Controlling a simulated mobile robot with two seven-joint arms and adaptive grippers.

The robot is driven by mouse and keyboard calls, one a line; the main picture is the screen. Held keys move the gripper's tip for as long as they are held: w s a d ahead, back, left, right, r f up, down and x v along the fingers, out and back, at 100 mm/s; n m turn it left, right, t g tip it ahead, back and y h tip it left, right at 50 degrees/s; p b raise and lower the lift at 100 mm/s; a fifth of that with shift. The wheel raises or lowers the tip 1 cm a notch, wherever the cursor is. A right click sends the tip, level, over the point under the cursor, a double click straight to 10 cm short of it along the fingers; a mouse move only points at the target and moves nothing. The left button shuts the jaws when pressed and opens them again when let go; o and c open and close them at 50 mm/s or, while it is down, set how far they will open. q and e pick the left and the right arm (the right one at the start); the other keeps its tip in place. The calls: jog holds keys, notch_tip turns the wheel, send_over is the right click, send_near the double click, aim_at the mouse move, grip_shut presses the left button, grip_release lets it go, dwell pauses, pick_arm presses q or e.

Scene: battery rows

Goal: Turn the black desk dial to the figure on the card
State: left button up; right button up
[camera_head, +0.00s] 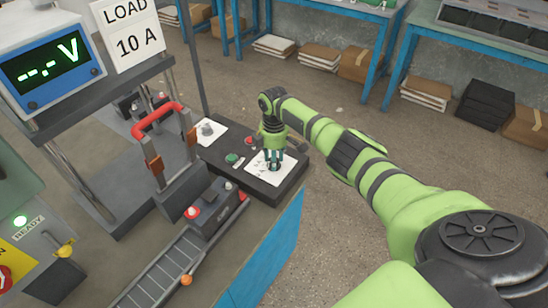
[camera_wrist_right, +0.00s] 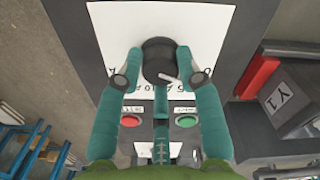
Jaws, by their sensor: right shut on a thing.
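The black desk dial (camera_wrist_right: 158,55) stands on a white scale sheet (camera_wrist_right: 115,22) printed with figures. In the wrist view a pale pointer mark shows on the dial, toward its lower right. The figure it points at is not readable, as my fingers cover part of the scale. My right gripper (camera_wrist_right: 160,62) is shut on the dial, one finger on each side. In the head view my right gripper (camera_head: 273,158) comes down on the dial from above and mostly hides it. The card (camera_head: 130,40) at upper left reads "LOAD 10 A". My left gripper is not in view.
On the dark control box are a green button (camera_wrist_right: 187,121), a red button (camera_wrist_right: 130,121) and a second, grey knob (camera_head: 207,129). A red-handled switch (camera_head: 158,118) and a battery (camera_head: 215,208) stand left of the box.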

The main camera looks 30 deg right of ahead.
jog(key=shift+s+d+m, duration=0.1)
jog(key=shift+m, duration=0.2)
jog(key=m+p, duration=0.2)
jog(key=shift+m, duration=0.4)
jog(key=m+p, duration=0.1)
jog(key=m, duration=0.4)
jog(key=shift+m+p, duration=0.3)
jog(key=shift+p, duration=0.1)
jog(key=m+p, duration=0.1)
jog(key=m, duration=0.3)
jog(key=shift+s+f, duration=0.1)
jog(key=m, duration=0.4)
jog(key=shift+m, duration=0.3)
jog(key=shift+a+f+p, duration=0.1)
jog(key=shift+a+p, duration=0.1)
jog(key=shift+p, duration=0.1)
jog(key=o, duration=1.1)
jog(key=shift+o, duration=0.2)
jog(key=shift+r, duration=0.2)
